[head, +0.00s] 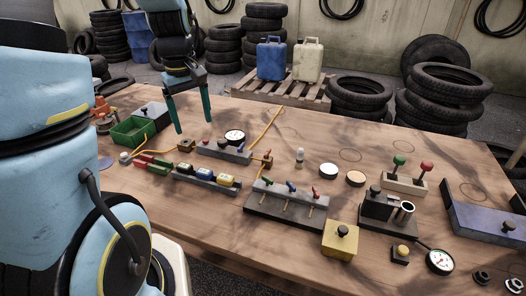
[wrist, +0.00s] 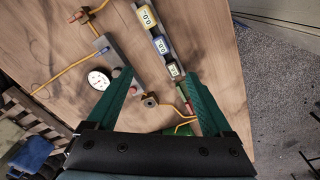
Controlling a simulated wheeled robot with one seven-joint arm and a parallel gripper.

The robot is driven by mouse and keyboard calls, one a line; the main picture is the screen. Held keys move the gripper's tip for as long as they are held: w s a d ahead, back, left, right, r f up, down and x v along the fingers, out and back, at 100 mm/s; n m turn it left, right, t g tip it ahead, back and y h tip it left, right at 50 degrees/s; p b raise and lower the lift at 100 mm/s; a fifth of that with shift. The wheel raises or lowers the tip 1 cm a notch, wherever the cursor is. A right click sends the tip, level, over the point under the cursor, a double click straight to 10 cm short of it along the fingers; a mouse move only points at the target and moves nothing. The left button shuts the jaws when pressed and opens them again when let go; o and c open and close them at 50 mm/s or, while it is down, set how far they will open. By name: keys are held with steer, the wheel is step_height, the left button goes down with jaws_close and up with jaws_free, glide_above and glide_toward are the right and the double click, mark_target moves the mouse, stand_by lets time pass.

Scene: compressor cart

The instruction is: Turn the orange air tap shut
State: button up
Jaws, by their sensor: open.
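My gripper (head: 193,127) is open and empty above the left part of the wooden table, its two green fingers pointing down. In the wrist view its fingers (wrist: 159,76) spread wide over the table. An orange fitting (head: 102,107) stands at the far left table edge, partly behind my arm; I cannot tell whether it is the air tap. A small brown block with a dark knob (head: 186,145) sits on the yellow-orange hose near my gripper, and shows between the fingers in the wrist view (wrist: 149,101). Another small fitting with a red part (head: 268,159) is further right.
A grey bar (head: 222,151) with a round gauge (head: 235,136), a rail of yellow and blue counters (head: 207,179) and a green bin (head: 133,131) are nearby. A dark block with small levers (head: 286,205) stands right. Tyres and a pallet (head: 282,88) are behind the table.

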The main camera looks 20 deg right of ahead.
steer(key=w+d+f+n+b, duration=0.3)
steer(key=d, duration=0.7)
steer(key=n+b, duration=0.2)
steer(key=n, duration=0.1)
glide_above(267, 153)
steer(key=f, duration=0.2)
steer(key=shift+g, duration=0.3)
steer(key=f, duration=0.3)
steer(key=f+p, duration=0.1)
steer(key=f, duration=0.2)
steer(key=f+p, duration=0.1)
steer(key=f, duration=0.3)
steer(key=shift+w+d+f, duration=0.1)
steer(key=shift+w+d, duration=0.1)
steer(key=shift+w, duration=0.15)
steer(key=shift+c, duration=0.3)
jaws_close()
